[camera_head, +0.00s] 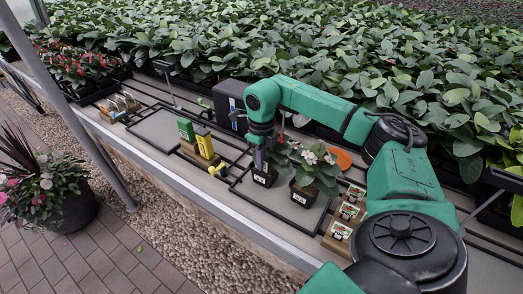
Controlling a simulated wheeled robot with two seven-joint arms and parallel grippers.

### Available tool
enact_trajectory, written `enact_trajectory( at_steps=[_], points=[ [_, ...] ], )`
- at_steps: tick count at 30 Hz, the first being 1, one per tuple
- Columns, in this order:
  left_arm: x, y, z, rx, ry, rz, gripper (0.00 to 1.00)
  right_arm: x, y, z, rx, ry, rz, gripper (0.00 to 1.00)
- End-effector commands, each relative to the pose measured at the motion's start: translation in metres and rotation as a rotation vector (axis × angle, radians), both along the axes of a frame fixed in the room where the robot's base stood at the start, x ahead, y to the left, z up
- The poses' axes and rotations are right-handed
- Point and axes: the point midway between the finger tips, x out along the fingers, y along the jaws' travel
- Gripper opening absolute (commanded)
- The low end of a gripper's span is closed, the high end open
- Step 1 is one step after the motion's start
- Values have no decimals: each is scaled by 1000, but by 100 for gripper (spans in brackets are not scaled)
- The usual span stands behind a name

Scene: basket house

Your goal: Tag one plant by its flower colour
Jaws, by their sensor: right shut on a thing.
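Two small potted plants stand on a grey mat (309,217) on the bench. The left plant (284,150) has a reddish flower partly hidden by my arm, in a black pot (264,177) with a white label. The right plant (318,168) has pale pinkish-white flowers, in a black pot (303,194) with a white label. My right gripper (261,155) points down just above the left pot, shut on a thin purplish tag (259,160). Its lower end is at the pot's rim; whether it is in the soil I cannot tell. A green tag (187,130) and a yellow tag (204,144) stand in a wooden holder (190,149).
A yellow object (218,169) lies left of the pots, an orange disc (341,158) behind them. A wooden tray with labels (345,213) is right, a dark box (232,104) behind. An empty grey mat (158,129) lies left. Dense leafy plants (340,45) fill the back.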

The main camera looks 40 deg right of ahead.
Motion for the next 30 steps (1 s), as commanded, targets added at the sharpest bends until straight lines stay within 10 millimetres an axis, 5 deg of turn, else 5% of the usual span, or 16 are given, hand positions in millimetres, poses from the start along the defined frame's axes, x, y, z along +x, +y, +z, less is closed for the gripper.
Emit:
enact_trajectory(
  at_steps=[2,3,5,17,30],
  points=[
    [0,0,0,0,0,0,50,0,0,0,0,0,0,0],
    [0,0,0,0,0,0,50,0,0,0,0,0,0,21],
    [0,0,0,0,0,0,50,0,0,0,0,0,0,41],
    [0,0,-1,0,0,0,50,1,0,9,0,-3,0,41],
    [0,0,4,0,0,1,50,1,0,129,2,-4,0,41]
  ],
)
